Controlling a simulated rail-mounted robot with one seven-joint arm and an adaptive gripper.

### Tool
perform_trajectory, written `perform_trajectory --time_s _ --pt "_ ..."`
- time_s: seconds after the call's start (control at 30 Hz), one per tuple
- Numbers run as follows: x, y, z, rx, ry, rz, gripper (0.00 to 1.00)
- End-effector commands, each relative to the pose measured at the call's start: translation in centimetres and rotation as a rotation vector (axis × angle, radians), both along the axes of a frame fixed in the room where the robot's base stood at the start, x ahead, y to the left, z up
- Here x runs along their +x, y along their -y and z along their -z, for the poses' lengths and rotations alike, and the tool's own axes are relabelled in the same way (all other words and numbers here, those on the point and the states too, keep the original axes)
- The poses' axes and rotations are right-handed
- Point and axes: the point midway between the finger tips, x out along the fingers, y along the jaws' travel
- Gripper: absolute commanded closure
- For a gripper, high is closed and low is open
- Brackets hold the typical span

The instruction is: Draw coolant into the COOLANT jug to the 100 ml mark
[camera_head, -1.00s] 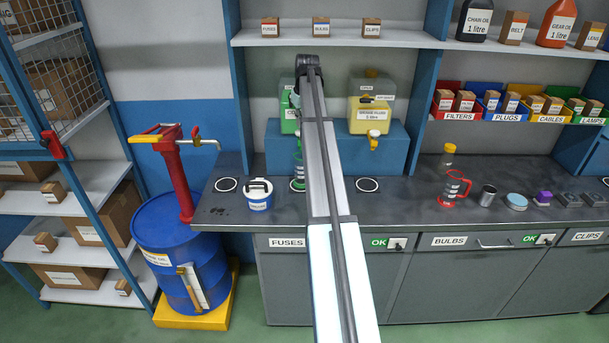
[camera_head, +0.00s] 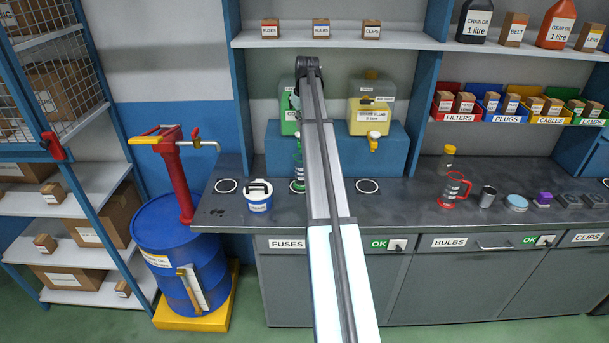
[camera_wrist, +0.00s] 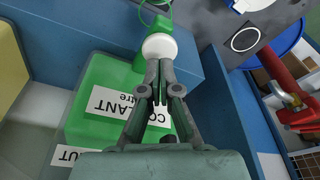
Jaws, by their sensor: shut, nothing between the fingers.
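The green coolant tank (camera_head: 288,122) stands on the blue raised block at the back of the bench, partly behind my arm. In the wrist view the tank (camera_wrist: 95,115) shows a COOLANT label. A white round tap knob (camera_wrist: 160,46) is on its green tap. My gripper (camera_wrist: 160,68) is shut and empty, its fingertips at the knob; I cannot tell whether they touch it. The green-marked jug (camera_head: 299,172) stands below the tap, partly hidden by my arm; part of its green outline (camera_wrist: 152,12) shows in the wrist view. Its liquid level is unreadable.
A yellow tank (camera_head: 371,118) with its own tap stands to the right on the block. A white tub (camera_head: 258,196) is left of the jug. A red-marked jug (camera_head: 453,189) and small items are on the right of the bench. A blue drum (camera_head: 178,240) with a red pump stands left.

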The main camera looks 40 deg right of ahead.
Motion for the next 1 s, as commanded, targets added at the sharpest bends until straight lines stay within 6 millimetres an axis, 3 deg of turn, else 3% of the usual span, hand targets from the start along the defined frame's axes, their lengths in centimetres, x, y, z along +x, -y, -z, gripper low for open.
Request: perform_trajectory --time_s 1.0 --pt "0.0 0.0 1.1 0.000 0.000 0.000 1.00"
